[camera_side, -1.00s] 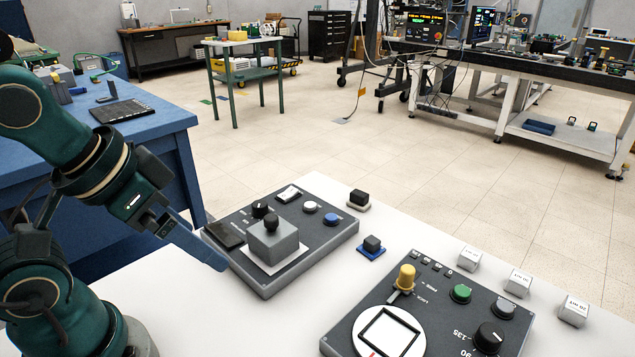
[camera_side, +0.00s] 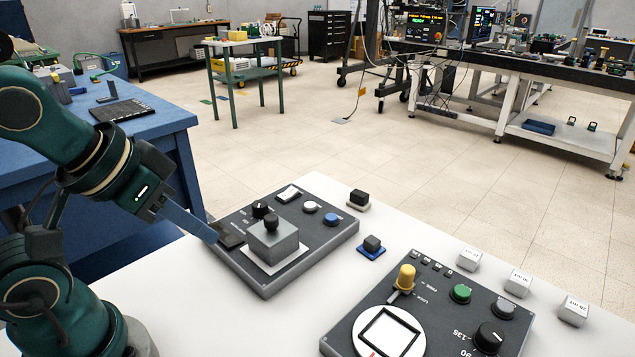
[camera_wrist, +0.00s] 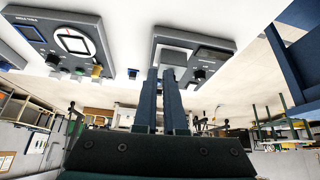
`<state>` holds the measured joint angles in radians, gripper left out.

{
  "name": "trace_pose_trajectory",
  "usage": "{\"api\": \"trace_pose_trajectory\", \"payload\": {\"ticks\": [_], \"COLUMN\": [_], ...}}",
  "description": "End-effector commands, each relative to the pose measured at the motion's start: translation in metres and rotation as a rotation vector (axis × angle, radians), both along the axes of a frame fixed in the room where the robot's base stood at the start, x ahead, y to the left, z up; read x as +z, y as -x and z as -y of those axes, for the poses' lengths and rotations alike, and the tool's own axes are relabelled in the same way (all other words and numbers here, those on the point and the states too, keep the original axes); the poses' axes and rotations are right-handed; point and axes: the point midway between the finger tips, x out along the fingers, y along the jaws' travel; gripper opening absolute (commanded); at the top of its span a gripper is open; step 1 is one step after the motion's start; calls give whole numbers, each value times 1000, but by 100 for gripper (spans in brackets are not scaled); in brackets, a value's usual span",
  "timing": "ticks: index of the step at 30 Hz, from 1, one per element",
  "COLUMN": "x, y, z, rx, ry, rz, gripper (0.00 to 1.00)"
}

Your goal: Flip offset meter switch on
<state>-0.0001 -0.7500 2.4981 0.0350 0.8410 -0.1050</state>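A dark grey panel (camera_side: 322,248) stands on the white table, also in the wrist view (camera_wrist: 226,24). It carries a black display (camera_side: 229,237), a small black-and-white rocker switch (camera_side: 289,193), a black knob (camera_side: 260,209), a white button (camera_side: 310,207) and a blue button (camera_side: 331,219). I cannot read which part is labelled offset, nor the rocker's position. My gripper (camera_side: 214,238) has its blue fingertips at the panel's left edge beside the display; contact is unclear. In the wrist view the fingers (camera_wrist: 160,72) lie close together with a thin slit and hold nothing.
A grey block with a black knob (camera_side: 272,241) rises from the panel's middle. A second panel (camera_side: 452,330) with a yellow lever (camera_side: 404,279) and round dial stands right. Small black blocks (camera_side: 371,244) and white labelled blocks (camera_side: 518,282) lie nearby.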

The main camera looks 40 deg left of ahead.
Motion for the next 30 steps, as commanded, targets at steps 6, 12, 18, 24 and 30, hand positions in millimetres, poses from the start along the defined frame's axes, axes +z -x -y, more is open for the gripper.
{"api": "trace_pose_trajectory", "payload": {"ticks": [6, 12, 18, 24, 30], "x": [46, 85, 95, 63, 12], "y": [-62, -117, -160, -186, -186], "z": [-43, -72, -84, -96, -121], "rx": [168, 189, 84, -59, -136], "ry": [-93, -152, -150, -89, -42], "rz": [333, 581, 692, 630, 476], "gripper": [0, 0, 0, 0, 0]}}
